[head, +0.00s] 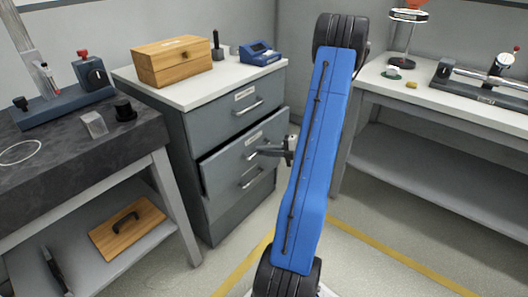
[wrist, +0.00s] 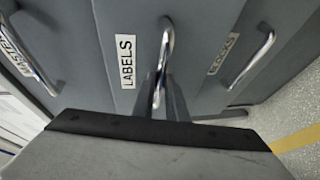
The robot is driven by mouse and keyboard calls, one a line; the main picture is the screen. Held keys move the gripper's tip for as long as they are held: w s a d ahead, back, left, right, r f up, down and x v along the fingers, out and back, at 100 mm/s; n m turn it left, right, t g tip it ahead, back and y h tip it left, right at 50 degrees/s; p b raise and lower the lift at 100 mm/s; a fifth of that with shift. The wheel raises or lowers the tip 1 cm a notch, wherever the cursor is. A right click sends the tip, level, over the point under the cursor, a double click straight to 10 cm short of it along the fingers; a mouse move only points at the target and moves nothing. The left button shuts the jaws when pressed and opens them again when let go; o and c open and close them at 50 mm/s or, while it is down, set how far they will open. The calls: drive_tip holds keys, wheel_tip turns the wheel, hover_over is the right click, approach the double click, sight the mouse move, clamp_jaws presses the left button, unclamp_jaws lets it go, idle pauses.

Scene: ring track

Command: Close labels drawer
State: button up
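The labels drawer (head: 226,172) is the middle drawer of a grey cabinet and stands partly pulled out, its front jutting past the drawer above. Its white LABELS tag shows in the wrist view (wrist: 126,61). Its metal bar handle (wrist: 167,40) runs down between the fingers of my gripper (wrist: 163,100). In the head view my gripper (head: 265,151) is at the front of this drawer. The fingers lie on both sides of the handle; whether they press on it cannot be told. My blue arm link hides part of the area right of the cabinet.
The top drawer (head: 225,117) looks shut; the bottom drawer handle (head: 250,178) is below. A wooden box (head: 172,62) and a blue device (head: 260,53) stand on the cabinet. A dark bench (head: 70,137) is left, a white bench (head: 440,99) right. Yellow-lined floor lies in front.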

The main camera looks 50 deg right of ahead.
clamp_jaws()
drive_tip(key=shift+w+a, duration=0.1)
drive_tip(key=shift+w, duration=1.95)
drive_tip(key=o, duration=0.7)
unclamp_jaws()
drive_tip(key=shift+w, duration=0.1)
drive_tip(key=v, duration=1.7)
